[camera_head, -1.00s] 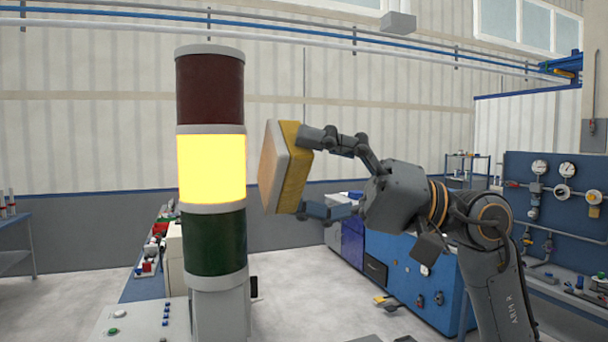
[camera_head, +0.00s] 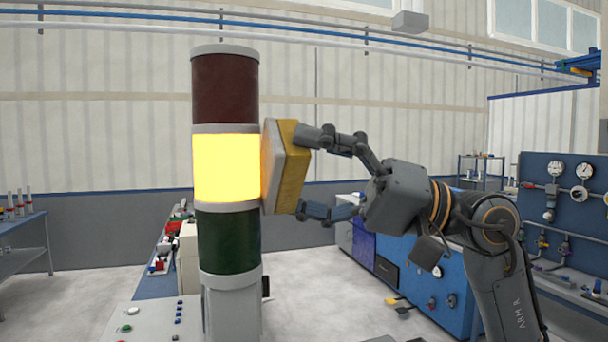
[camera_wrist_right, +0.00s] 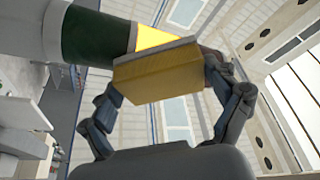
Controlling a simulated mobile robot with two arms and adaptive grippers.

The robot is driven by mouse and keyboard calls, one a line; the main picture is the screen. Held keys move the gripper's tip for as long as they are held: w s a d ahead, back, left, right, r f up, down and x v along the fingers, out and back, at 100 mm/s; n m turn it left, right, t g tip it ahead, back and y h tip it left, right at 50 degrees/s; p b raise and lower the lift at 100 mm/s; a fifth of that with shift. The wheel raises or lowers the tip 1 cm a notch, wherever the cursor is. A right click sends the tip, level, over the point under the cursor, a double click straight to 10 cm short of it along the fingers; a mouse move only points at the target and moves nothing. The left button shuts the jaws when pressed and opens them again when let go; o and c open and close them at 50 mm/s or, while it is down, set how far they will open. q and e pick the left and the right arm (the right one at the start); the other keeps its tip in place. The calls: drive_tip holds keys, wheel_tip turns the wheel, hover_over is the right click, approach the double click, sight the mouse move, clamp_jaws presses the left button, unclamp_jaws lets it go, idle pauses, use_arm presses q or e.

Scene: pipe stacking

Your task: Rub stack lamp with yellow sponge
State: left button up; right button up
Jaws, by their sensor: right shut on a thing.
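The stack lamp (camera_head: 225,167) stands upright left of centre in the head view, with a dark red section on top, a lit yellow one in the middle and a dark green one below. My right gripper (camera_head: 300,172) is shut on the yellow sponge (camera_head: 292,170), which has a pale face toward the lamp. The sponge is at the right side of the lit yellow section and looks in contact with it. In the right wrist view, the sponge (camera_wrist_right: 160,78) sits between the fingers, against the lit section (camera_wrist_right: 155,38). My left gripper is not in view.
A control panel (camera_head: 150,320) with buttons lies at the lamp's base. Blue cabinets (camera_head: 420,285) and a gauge board (camera_head: 565,200) stand behind my right arm. A blue table (camera_head: 22,235) is at the far left. Open floor (camera_head: 300,290) lies behind the lamp.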

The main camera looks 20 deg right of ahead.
drive_tip(key=shift+w+a+r, duration=0.1)
drive_tip(key=shift+w+r, duration=0.15)
drive_tip(key=shift+w, duration=0.4)
drive_tip(key=shift+w+r, duration=0.3)
drive_tip(key=shift+w, duration=0.35)
drive_tip(key=shift+w+a+r, duration=0.1)
drive_tip(key=shift+w+r, duration=0.15)
drive_tip(key=shift+w, duration=0.4)
drive_tip(key=shift+s+d+b, duration=0.15)
drive_tip(key=shift+s+b, duration=0.9)
drive_tip(key=shift+s, duration=1)
drive_tip(key=shift+r+p, duration=0.5)
drive_tip(key=shift+r, duration=0.25)
drive_tip(key=shift+w, duration=2.1)
